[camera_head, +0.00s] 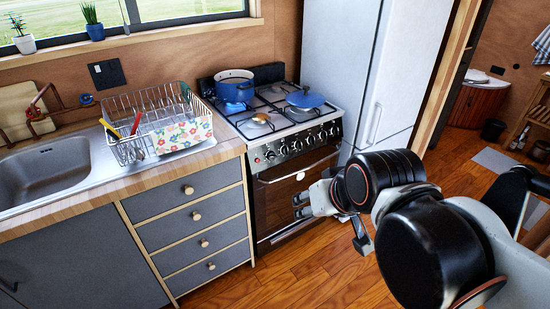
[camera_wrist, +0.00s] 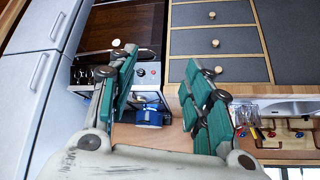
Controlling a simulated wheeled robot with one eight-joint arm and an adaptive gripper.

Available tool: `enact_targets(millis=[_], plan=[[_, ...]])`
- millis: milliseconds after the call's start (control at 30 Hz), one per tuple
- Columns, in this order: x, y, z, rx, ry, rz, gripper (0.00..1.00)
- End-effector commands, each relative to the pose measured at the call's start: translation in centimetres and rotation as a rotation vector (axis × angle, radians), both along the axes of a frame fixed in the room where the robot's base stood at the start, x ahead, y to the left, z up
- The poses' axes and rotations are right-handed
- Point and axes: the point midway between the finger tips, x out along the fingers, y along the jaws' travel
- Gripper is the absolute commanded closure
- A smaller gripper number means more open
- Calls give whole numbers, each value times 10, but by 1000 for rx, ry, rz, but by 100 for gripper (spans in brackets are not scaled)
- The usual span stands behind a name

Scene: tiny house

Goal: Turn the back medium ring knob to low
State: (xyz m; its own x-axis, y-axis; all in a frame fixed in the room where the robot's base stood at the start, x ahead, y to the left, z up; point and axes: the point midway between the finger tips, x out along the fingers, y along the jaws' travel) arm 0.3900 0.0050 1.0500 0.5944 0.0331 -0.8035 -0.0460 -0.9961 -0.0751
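The stove (camera_head: 290,190) stands between the drawers and the fridge. A row of dark round knobs (camera_head: 296,145) runs along its front panel; which one is the back medium ring knob I cannot tell. In the wrist view, part of the knob panel (camera_wrist: 147,73) shows beyond my left-hand finger, which hides some of it. My gripper (camera_head: 330,222) hangs in front of the oven door, lower than the knobs. In the wrist view my gripper (camera_wrist: 162,60) has its green-padded fingers wide apart with nothing between them. It is not touching any knob that I can see.
A blue pot (camera_head: 234,88) sits on the back left burner; a blue lid or pan (camera_head: 305,98) lies at the right. A blue flame shows near the pot. A dish rack (camera_head: 150,125) stands left on the counter, and the fridge (camera_head: 345,60) right. The floor in front is clear.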

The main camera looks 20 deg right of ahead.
Motion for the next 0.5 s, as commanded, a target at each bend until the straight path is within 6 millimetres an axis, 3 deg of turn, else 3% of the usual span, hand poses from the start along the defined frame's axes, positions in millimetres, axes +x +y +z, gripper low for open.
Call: enact_targets(millis=[200, 500], plan=[[63, 6, 10, 169, -30, -109, 54], [150, 6, 6, 413, -66, -262, 54]])
